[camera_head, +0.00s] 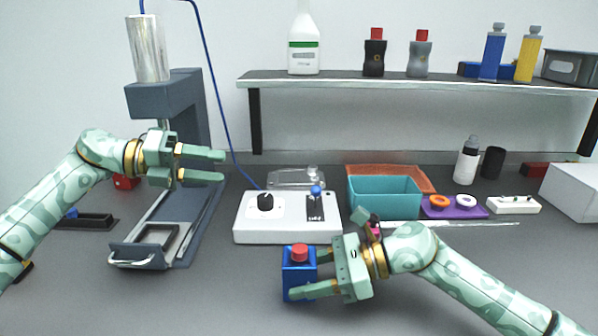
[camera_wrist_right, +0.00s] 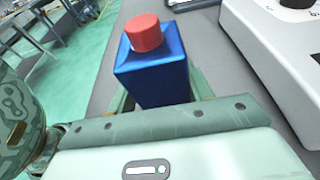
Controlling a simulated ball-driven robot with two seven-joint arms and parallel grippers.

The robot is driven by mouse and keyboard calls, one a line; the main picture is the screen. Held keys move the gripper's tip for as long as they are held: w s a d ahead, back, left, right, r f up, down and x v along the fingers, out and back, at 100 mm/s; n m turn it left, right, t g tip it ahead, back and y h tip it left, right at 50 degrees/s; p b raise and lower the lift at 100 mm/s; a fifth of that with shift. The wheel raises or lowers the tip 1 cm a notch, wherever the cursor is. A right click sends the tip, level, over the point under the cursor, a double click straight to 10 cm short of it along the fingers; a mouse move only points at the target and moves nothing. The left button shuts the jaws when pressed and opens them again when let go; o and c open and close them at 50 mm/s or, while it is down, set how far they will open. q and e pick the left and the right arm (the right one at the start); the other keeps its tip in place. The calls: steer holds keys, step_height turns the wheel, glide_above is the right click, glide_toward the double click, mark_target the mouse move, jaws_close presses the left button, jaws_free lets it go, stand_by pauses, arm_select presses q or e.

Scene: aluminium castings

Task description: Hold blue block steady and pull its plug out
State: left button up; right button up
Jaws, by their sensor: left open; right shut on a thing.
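The blue block (camera_head: 298,278) stands upright on the bench at the front middle, with a red plug (camera_head: 299,252) seated in its top. My right gripper (camera_head: 309,276) is shut on the blue block from the right, with its fingers along the block's sides. The right wrist view shows the block (camera_wrist_right: 152,78) and the red plug (camera_wrist_right: 144,32) close in front of the gripper. My left gripper (camera_head: 222,166) is open and empty, raised above the bench to the upper left of the block, with its fingers pointing right.
A white box with a black knob (camera_head: 270,228) sits just behind the block. A grey press (camera_head: 170,170) stands at the left. A teal bin (camera_head: 385,198) and a purple tray (camera_head: 453,212) are behind the right arm. A shelf (camera_head: 420,81) with bottles runs along the back.

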arm_select(q)
steer(key=s+d+m+g+y, duration=0.5)
steer(key=d+m, duration=0.2)
steer(key=d, duration=0.5)
steer(key=m+t+y, duration=0.2)
steer(key=m+y, duration=0.3)
steer(key=y, duration=0.6)
glide_toward(299, 248)
step_height(299, 248, down, 9)
steer(key=shift+a+r, duration=0.15)
steer(key=shift+s, duration=0.1)
jaws_close()
